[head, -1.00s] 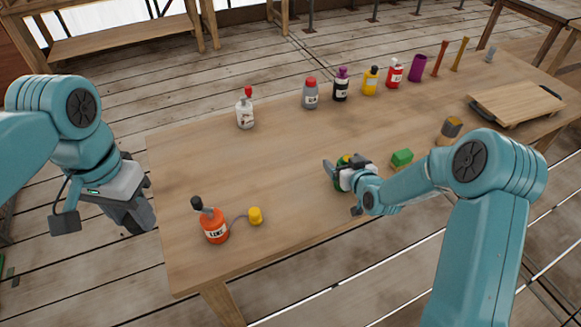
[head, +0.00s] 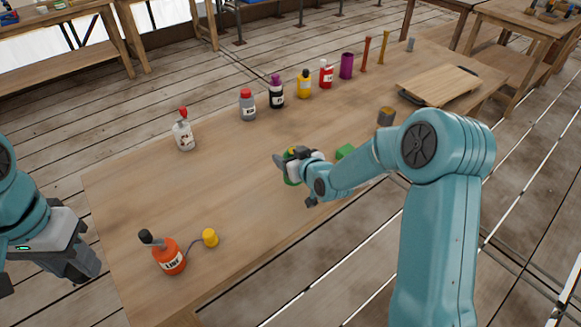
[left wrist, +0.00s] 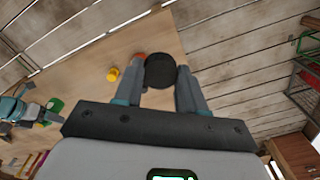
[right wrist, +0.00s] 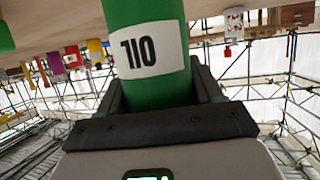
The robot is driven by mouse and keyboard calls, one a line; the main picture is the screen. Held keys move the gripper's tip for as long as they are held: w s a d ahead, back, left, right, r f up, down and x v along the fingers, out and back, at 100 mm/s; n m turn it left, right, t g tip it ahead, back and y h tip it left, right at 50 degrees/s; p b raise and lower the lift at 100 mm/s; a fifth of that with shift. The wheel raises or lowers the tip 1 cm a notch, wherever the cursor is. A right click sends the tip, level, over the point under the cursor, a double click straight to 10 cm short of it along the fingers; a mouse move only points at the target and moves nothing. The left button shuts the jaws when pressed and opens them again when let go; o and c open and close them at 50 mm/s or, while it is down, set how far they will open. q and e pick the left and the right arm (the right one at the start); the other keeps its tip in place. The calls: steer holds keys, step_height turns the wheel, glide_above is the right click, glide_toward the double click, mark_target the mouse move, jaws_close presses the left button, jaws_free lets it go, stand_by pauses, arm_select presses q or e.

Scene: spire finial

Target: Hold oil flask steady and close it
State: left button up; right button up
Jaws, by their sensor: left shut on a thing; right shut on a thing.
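The green oil flask (head: 290,180) is mostly hidden behind my right gripper (head: 281,163) in the head view. The right wrist view shows its green body (right wrist: 147,85) with a white label, printed upside down there, between the fingers. My right gripper is shut on it, at the front part of the table. I cannot tell whether the flask touches the table. My left gripper (head: 88,272) is off the table's left edge, well apart from the flask. In the left wrist view it is shut on a round black cap (left wrist: 160,71). The flask's mouth is hidden.
An orange bottle (head: 169,257) with a black top and a tethered yellow cap (head: 210,238) stands front left. A white bottle (head: 183,132) and several coloured bottles line the back. The table's middle is clear.

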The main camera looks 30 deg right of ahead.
arm_select(q)
steer(key=shift+f, duration=0.15)
arm_select(e)
step_height(320, 180, up, 15)
steer(key=shift+r, duration=0.2)
steer(key=o, duration=0.5)
steer(key=c, duration=0.9)
